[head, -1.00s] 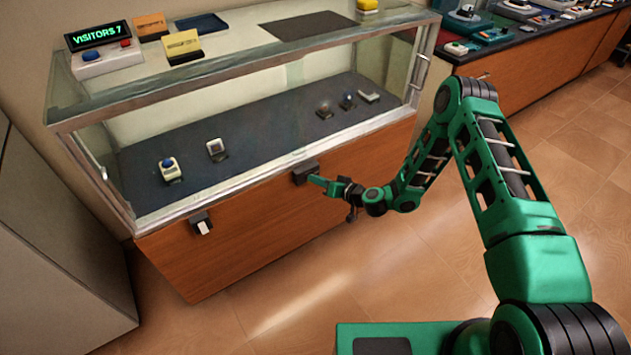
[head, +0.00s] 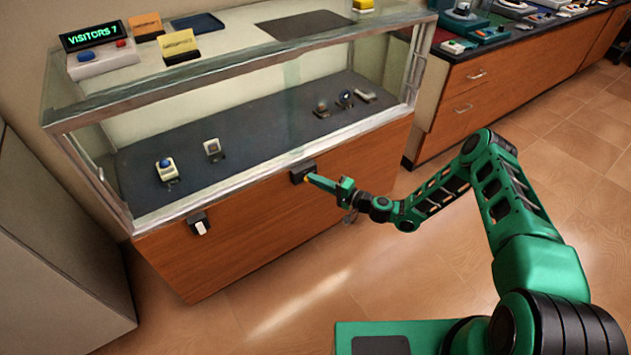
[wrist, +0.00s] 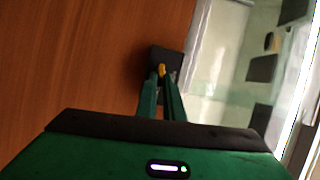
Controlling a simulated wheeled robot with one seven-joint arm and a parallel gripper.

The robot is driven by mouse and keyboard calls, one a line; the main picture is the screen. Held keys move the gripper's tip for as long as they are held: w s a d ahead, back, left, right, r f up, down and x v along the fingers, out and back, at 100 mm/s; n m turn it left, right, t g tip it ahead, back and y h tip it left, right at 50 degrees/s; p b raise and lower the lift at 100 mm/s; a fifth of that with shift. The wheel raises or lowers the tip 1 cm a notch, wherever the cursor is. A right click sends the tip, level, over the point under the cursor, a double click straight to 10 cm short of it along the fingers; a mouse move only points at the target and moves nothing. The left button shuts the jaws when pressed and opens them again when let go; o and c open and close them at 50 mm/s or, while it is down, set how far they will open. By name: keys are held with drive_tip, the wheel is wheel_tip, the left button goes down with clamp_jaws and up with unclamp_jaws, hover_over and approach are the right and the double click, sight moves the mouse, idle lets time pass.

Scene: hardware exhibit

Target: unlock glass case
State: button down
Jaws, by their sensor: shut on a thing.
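The glass case (head: 240,190) has a wood-fronted base, a metal frame and a dark display floor. A small black lock box (head: 302,171) sits on its front, at the top of the wood; it also shows in the wrist view (wrist: 166,58). My gripper (head: 312,181) is at this box, with its fingers closed on a small yellow piece, perhaps a key. The yellow piece (wrist: 161,70) shows between the fingertips in the wrist view, against the box. I cannot tell how far it is in. The box's keyhole is hidden.
A black holder with a white tag (head: 201,226) hangs on the case front at left. Small exhibits stand inside the glass. A visitor counter (head: 98,55) and yellow cards (head: 181,46) are on top. A grey cabinet (head: 60,250) stands left; a wooden counter (head: 490,85) stands right. Floor in front is clear.

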drive_tip(key=shift+w+f+m+y, duration=0.15)
drive_tip(key=shift+m+y, duration=0.15)
drive_tip(key=shift+m, duration=0.3)
drive_tip(key=c, duration=1.9)
unclamp_jaws()
drive_tip(key=shift+o, duration=0.2)
drive_tip(key=v, duration=1)
drive_tip(key=shift+s+d, duration=0.25)
drive_tip(key=shift+d, duration=0.05)
